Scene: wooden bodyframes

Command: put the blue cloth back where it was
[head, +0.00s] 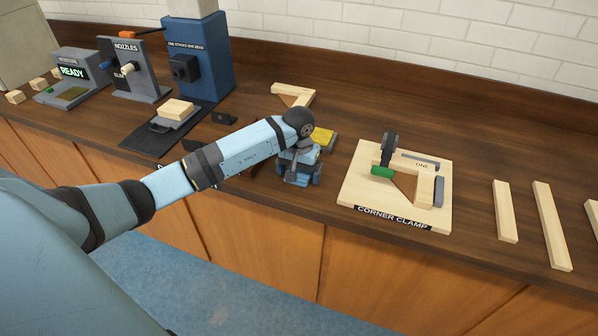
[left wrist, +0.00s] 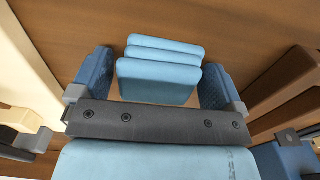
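The blue cloth (left wrist: 158,75) looks like a light blue folded stack in the left wrist view. It lies between the two fingers of my left gripper (left wrist: 157,80). The fingers stand wide apart, one on each side, with a narrow strip of wood showing beside the cloth on the left. Contact on the right side is hard to tell. In the head view my left gripper (head: 301,174) is low over the counter, left of the corner clamp board (head: 374,195). The arm and gripper mostly hide the cloth there. My right gripper is not in view.
A yellow block-like item (head: 323,137) sits just behind the gripper. A wooden corner frame (head: 294,92) lies farther back. A black mat (head: 150,143) and the blue station (head: 205,65) stand to the left. Loose wood strips (head: 505,212) lie at right. The counter behind the clamp is clear.

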